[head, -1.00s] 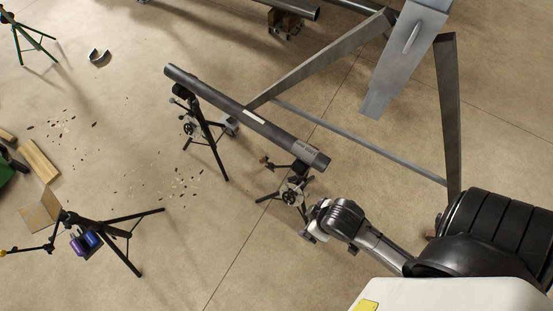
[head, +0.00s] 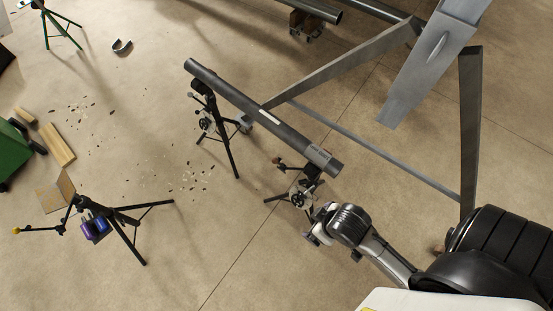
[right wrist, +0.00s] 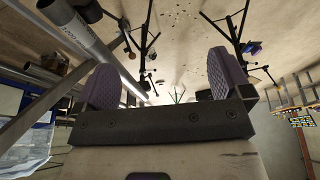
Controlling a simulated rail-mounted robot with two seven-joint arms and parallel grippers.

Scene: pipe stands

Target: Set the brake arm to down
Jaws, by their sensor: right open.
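A dark grey pipe (head: 262,115) rests across two tripod stands in the head view. The near stand (head: 301,196) has a handwheel and a short lever with a brown knob (head: 277,160) sticking out to the left. This lever may be the brake arm; its angle is too small to tell. My right gripper (head: 318,232) is just below and right of the near stand, apart from the lever. In the right wrist view its two purple-grey fingers (right wrist: 165,80) are wide apart with nothing between them. The pipe also shows there (right wrist: 92,42), at upper left. My left gripper is not in view.
A far stand (head: 213,125) holds the pipe's other end. A black tripod with purple canisters (head: 95,228) stands at lower left. A grey metal frame (head: 340,65) lies right of the pipe. Floor between the tripod and the near stand is clear, with scattered chips higher up.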

